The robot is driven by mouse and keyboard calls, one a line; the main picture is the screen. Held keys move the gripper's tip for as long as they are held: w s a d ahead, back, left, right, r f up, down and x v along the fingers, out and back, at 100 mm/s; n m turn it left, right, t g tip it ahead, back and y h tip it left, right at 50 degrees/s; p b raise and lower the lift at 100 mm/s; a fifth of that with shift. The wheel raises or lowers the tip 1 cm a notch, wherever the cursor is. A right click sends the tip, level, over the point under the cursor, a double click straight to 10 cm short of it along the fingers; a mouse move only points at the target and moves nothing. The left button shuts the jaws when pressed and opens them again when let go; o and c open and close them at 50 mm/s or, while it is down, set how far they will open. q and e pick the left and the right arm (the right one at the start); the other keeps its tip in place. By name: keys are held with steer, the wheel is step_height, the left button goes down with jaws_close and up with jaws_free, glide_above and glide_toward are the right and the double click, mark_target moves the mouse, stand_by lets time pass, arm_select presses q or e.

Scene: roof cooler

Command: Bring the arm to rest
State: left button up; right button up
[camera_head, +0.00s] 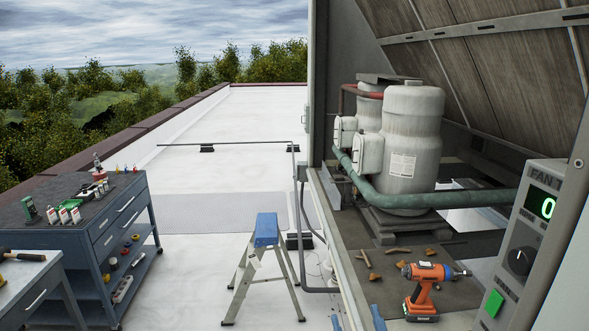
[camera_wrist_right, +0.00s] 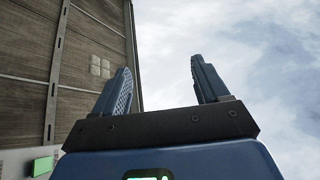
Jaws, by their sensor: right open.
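My right gripper (camera_head: 357,320) shows only as two blue fingertips at the bottom edge of the head view, in front of the cooler's sill. In the right wrist view the gripper (camera_wrist_right: 162,84) is open, its two blue fingers wide apart with nothing between them. It points up towards the cloudy sky, with the raised panel (camera_wrist_right: 95,60) to the left. My left gripper is in neither view.
An orange drill (camera_head: 424,290) stands on the cooler's floor near brown scraps (camera_head: 370,265), before grey compressors (camera_head: 408,135). A control box (camera_head: 525,230) is at right. A stepladder (camera_head: 265,255) and blue tool cart (camera_head: 95,235) stand left; open roof lies between.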

steer(key=s+d+f+m+g+h+b, duration=0.2)
steer(key=s+d+f+g, duration=0.1)
steer(key=s+f, duration=0.8)
steer(key=s+d+f+m+g+h+b, duration=0.2)
steer(key=s+d+f, duration=0.4)
steer(key=s+f, duration=0.4)
steer(key=s+g+h, duration=0.1)
steer(key=s, duration=0.1)
steer(key=shift+s+d+f+m, duration=0.2)
steer(key=shift+s+f+m, duration=0.15)
steer(key=shift+f+m, duration=0.05)
